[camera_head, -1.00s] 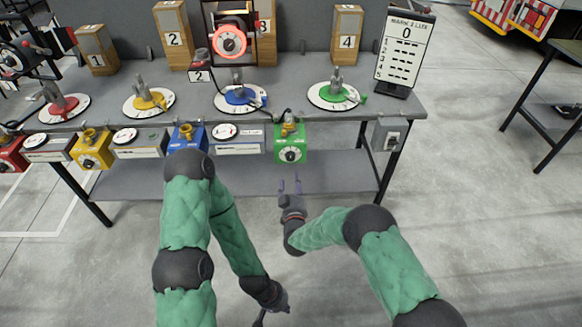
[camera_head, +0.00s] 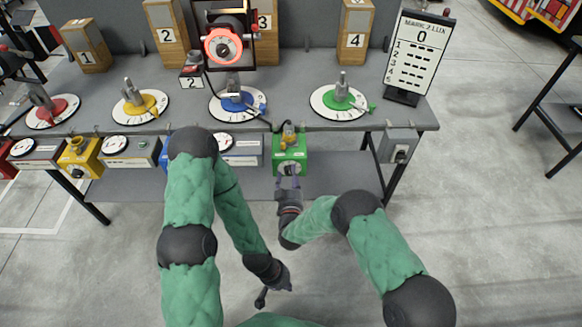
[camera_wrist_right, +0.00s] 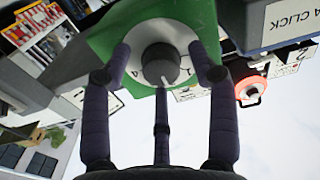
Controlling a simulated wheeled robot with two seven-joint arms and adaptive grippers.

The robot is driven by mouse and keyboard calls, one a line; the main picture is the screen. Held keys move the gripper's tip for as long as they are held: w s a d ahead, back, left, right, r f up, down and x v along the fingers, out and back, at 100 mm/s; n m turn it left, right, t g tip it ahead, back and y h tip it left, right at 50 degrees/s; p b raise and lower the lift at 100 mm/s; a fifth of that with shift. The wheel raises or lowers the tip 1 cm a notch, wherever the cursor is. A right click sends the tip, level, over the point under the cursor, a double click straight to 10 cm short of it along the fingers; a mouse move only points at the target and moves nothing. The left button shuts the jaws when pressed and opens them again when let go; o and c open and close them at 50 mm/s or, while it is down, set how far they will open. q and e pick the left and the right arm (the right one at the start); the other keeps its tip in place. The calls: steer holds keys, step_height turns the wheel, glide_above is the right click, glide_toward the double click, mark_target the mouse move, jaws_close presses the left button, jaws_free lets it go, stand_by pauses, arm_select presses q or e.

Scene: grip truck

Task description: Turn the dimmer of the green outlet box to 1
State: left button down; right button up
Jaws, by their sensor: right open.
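The green outlet box (camera_head: 290,145) hangs at the table's front edge, with its dial facing me. In the right wrist view the box (camera_wrist_right: 110,42) appears upside down. Its dark round dimmer knob (camera_wrist_right: 160,62) sits on a white dial plate with a 4 at left and apparently a 1 at right. The knob's pale mark points down in that picture, between those figures. My right gripper (camera_head: 289,182) is open right in front of the dimmer; its fingers (camera_wrist_right: 162,60) lie on either side of the knob, contact unclear. My left gripper (camera_head: 265,295) hangs low, away from the box.
The grey table (camera_head: 300,88) carries several coloured valves on white dials. A grey socket box (camera_head: 399,145) hangs right of the green box. The sign board (camera_head: 417,52) reads 0 at top. A lower shelf (camera_head: 340,180) lies behind my right gripper.

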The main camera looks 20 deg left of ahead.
steer(key=shift+w, duration=0.1)
steer(key=c, duration=1.2)
steer(key=shift+o, duration=0.2)
steer(key=shift+f, duration=0.1)
steer(key=n+b, duration=0.1)
steer(key=n, duration=0.2)
steer(key=shift+n+b, duration=0.3)
steer(key=shift+n, duration=2.1)
